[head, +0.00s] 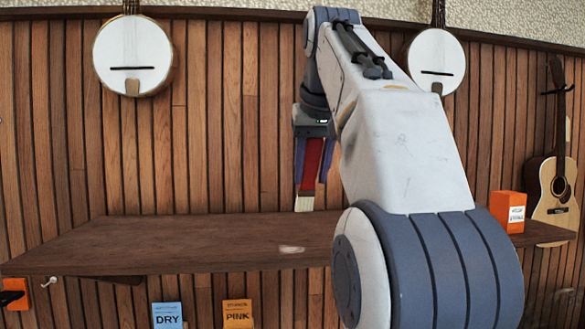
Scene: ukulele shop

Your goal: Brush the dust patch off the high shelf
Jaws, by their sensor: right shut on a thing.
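The high shelf (170,242) is a dark brown board across the middle of the head view. My right gripper (314,160) points down above the shelf and is shut on a brush (307,185) with a red handle and pale bristles. The bristle tips show above and behind the dust patch in the picture; I cannot tell whether they touch the shelf. My right arm hides part of the shelf's right side. My left gripper is not in view.
An orange box (508,211) stands at the shelf's right. Banjos (133,55) and a guitar (555,190) hang on the slatted wall. Below the shelf are a blue DRY box (167,315) and an orange PINK box (237,314). The shelf's left part is clear.

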